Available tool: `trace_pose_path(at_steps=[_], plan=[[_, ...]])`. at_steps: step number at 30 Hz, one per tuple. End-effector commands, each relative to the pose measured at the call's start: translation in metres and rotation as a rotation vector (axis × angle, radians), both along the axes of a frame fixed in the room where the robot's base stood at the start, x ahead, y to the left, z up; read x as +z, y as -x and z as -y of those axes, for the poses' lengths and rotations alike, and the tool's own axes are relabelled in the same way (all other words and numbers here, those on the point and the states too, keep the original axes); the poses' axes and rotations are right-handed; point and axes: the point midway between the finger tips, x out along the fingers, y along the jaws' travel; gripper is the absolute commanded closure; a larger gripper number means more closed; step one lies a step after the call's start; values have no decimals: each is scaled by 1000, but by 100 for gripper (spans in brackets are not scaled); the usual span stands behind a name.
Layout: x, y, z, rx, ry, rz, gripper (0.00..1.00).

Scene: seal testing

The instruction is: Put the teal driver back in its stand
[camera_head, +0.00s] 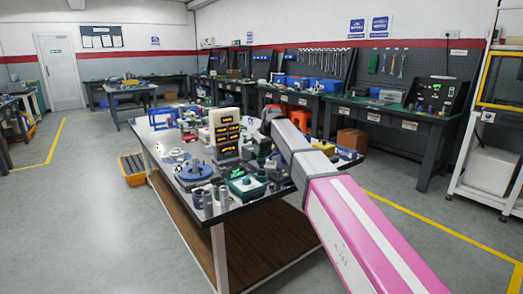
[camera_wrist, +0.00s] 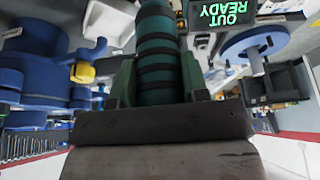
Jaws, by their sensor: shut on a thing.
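The teal driver (camera_wrist: 155,60) shows in the wrist view as a ridged teal and black cylinder, running up out of the top of the picture. My gripper (camera_wrist: 158,78) is shut on it, with a green finger on each side of the handle. The driver's tip is out of the wrist view. I cannot clearly tell which thing on the bench is the driver's stand.
In the wrist view, a lit green display (camera_wrist: 228,14) and blue parts (camera_wrist: 35,65) flank the driver.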

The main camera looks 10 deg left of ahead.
Motion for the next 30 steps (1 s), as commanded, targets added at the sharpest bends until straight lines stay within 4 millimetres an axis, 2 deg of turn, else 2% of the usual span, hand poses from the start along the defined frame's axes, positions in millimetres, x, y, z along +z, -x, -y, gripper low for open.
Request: trace_pose_path(at_steps=[11,12,14,15,23,30], plan=[[-7,0,0,0,-1,1,87],[-7,0,0,0,-2,1,52],[-7,0,0,0,-2,1,33],[-7,0,0,0,-1,1,29],[-8,0,0,0,0,0,29],[0,0,0,0,0,0,29]])
